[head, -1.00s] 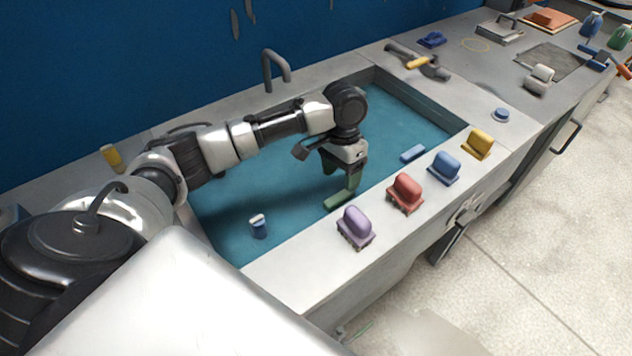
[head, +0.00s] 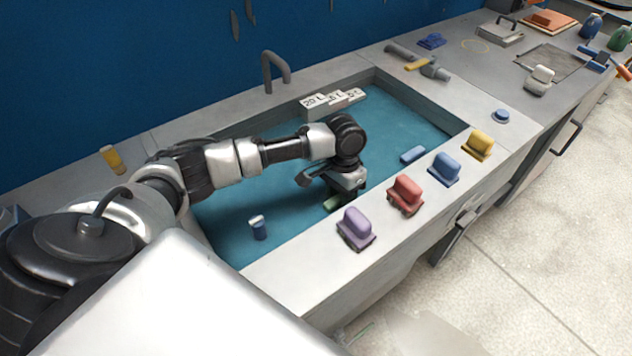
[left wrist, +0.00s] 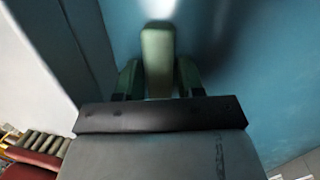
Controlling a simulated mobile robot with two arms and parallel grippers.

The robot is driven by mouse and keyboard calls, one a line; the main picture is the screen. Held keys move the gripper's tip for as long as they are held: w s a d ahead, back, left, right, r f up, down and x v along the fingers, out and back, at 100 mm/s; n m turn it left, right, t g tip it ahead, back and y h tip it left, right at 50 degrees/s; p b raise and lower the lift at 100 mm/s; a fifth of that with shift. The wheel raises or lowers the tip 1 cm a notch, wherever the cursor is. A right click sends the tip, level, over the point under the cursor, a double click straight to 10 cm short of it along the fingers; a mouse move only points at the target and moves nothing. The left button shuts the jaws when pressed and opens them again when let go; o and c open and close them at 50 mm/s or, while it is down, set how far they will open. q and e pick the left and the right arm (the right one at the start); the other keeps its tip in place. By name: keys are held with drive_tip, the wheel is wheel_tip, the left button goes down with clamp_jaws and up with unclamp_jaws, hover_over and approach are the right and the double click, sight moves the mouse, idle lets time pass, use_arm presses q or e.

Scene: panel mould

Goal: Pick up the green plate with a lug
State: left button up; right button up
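The green plate (head: 332,203) lies on the teal floor of the sunken basin, close to its front wall, mostly hidden by my left gripper in the head view. In the left wrist view a green block-like part of it (left wrist: 158,62) stands between the fingers. My left gripper (left wrist: 158,80) points down over it, with one green finger on either side; the fingers look open, with narrow gaps to the block. In the head view the left gripper (head: 343,190) sits low in the basin and its fingertips are hidden. My right gripper is not in view.
Purple (head: 356,228), red (head: 405,194), blue (head: 445,167) and yellow (head: 478,145) lugged blocks stand on the front ledge. White labelled blocks (head: 333,101) stand by the back wall.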

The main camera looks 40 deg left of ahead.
use_arm(q)
clamp_jaws()
